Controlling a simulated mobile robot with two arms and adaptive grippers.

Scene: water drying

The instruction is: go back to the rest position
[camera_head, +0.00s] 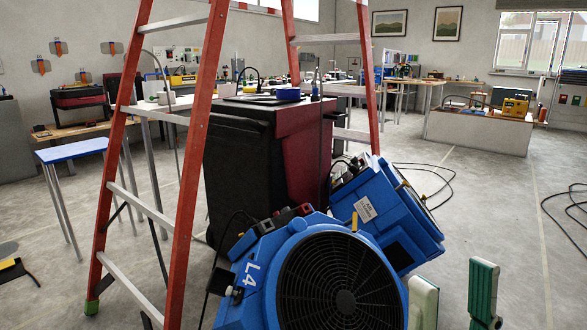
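My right gripper (454,283) shows at the bottom right, pointing up into the picture. Its two pale fingers with green pads are well apart, with only bare floor visible between them. It is open and empty. The blue air mover (252,268) marked L4, with a round black grille, stands just left of it. A second blue machine (372,212) with a white label leans tilted behind that one. My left gripper is not in view.
An orange ladder (196,140) stands at the left, in front of a black bin (237,170). A small blue-topped table (75,149) is further left. Dark cables (430,176) lie on the floor. The floor to the right is mostly free.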

